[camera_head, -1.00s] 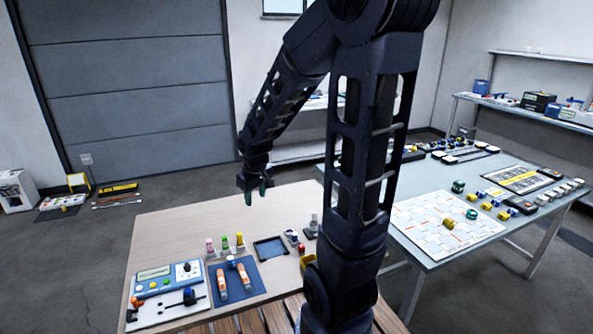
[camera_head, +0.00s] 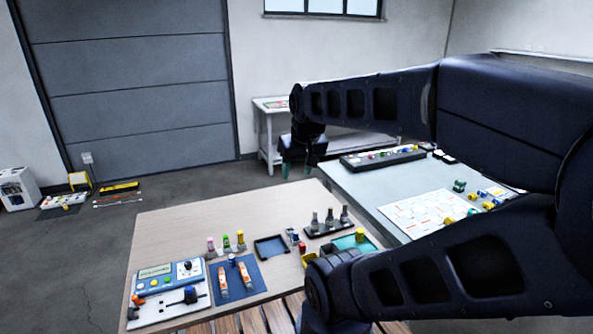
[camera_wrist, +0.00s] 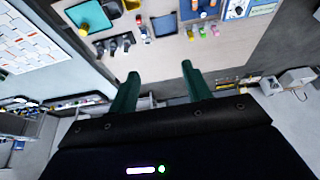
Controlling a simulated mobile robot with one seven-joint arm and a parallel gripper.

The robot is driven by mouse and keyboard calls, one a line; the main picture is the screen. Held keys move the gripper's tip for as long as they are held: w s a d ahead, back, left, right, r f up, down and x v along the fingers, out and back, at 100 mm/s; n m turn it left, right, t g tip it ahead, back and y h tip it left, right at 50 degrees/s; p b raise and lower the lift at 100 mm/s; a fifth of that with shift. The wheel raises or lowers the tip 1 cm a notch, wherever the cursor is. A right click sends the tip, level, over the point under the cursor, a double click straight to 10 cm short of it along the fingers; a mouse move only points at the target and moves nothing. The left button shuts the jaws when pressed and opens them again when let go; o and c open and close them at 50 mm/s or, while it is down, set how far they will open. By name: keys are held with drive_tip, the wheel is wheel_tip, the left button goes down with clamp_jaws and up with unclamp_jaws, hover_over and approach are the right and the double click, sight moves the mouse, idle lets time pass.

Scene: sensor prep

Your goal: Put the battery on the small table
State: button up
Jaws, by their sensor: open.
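No thing is clearly readable as the battery. Two orange-and-white cylinders (camera_head: 234,277) lie on a blue mat (camera_head: 252,269) on the wooden table (camera_head: 180,230) and might be batteries. A small pale table (camera_head: 264,135) stands against the back wall, partly behind my arm; I cannot tell whether it or the wooden table is the small table. My gripper (camera_head: 297,172) is open and empty, in the air near the far edge of the wooden table. In the wrist view its two green fingers (camera_wrist: 160,75) are apart with nothing between them.
On the wooden table are a blue meter panel (camera_head: 155,279), small coloured bottles (camera_head: 226,244), a dark tray (camera_head: 271,248) and a rack of grey bottles (camera_head: 330,222). A grey-topped table (camera_head: 365,190) stands to the right, partly hidden by my arm.

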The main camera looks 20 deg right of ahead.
idle(0.5)
drive_tip(key=m+g, duration=0.5)
drive_tip(key=m, duration=1.1)
hover_over(232, 256)
wheel_tip(232, 256, down, 33)
drive_tip(key=shift+w+a+f, duration=0.1)
drive_tip(key=shift+a+f, duration=0.1)
drive_tip(key=shift+f, duration=1.3)
drive_tip(key=shift+w+a+f, duration=0.1)
drive_tip(key=shift+a+f, duration=0.05)
drive_tip(key=shift+f, duration=1.3)
drive_tip(key=shift+s+d+f, duration=0.1)
drive_tip(key=shift+d+f, duration=0.05)
drive_tip(key=shift+f, duration=1.15)
drive_tip(key=shift+d+f, duration=0.1)
drive_tip(key=shift+f, duration=1.2)
